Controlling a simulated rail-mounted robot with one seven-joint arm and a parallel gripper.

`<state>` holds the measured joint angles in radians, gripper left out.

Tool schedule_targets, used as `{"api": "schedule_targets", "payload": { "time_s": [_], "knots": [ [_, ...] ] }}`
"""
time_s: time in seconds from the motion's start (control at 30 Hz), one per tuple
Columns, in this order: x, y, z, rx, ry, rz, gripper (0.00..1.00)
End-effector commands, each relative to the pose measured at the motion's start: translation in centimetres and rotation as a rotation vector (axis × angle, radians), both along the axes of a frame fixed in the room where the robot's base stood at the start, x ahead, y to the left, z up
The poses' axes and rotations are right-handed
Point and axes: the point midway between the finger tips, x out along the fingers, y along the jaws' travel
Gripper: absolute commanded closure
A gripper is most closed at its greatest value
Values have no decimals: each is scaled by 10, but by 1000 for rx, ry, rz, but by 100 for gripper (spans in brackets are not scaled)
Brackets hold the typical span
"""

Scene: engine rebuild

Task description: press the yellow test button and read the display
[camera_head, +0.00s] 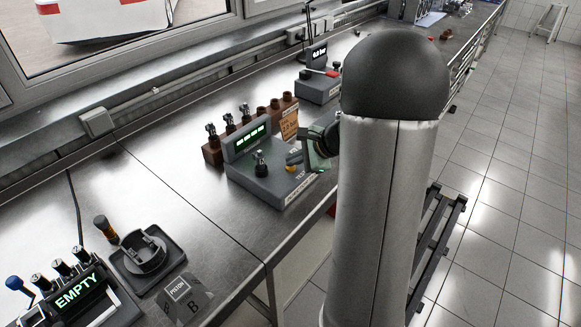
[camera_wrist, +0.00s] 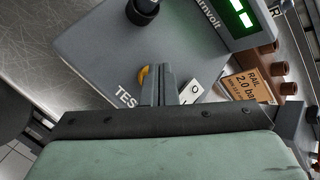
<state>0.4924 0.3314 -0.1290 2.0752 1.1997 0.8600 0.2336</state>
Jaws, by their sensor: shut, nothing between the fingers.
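The grey tester (camera_head: 262,180) stands on the bench, with a lit green display (camera_head: 250,138) on its raised back. The display shows a row of green marks, like dashes. The yellow button (camera_wrist: 143,76) sits beside the "TEST" lettering in the wrist view, partly hidden by my finger. It also shows small in the head view (camera_head: 292,169). My gripper (camera_wrist: 167,70) is shut and empty, its fingertips over the tester right beside the button. I cannot tell whether they touch it. Part of the display (camera_wrist: 239,14) is at the top of the wrist view, cut off.
A dark injector (camera_head: 260,160) stands upright on the tester. Behind it is a brown rack (camera_head: 212,152) with injectors and an orange rail card (camera_head: 289,126). Another tester (camera_head: 318,88) stands farther back. At front left are an "EMPTY" display (camera_head: 76,291) and a piston tray (camera_head: 170,248).

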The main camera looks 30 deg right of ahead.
Motion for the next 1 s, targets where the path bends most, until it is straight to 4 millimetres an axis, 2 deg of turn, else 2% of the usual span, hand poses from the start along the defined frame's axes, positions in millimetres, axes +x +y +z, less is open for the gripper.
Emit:
{"api": "schedule_targets", "payload": {
  "time_s": [0.67,1.0],
  "knots": [
    [0,0,-4,0,1,1,100],
    [0,0,11,0,0,0,100]
  ]
}}
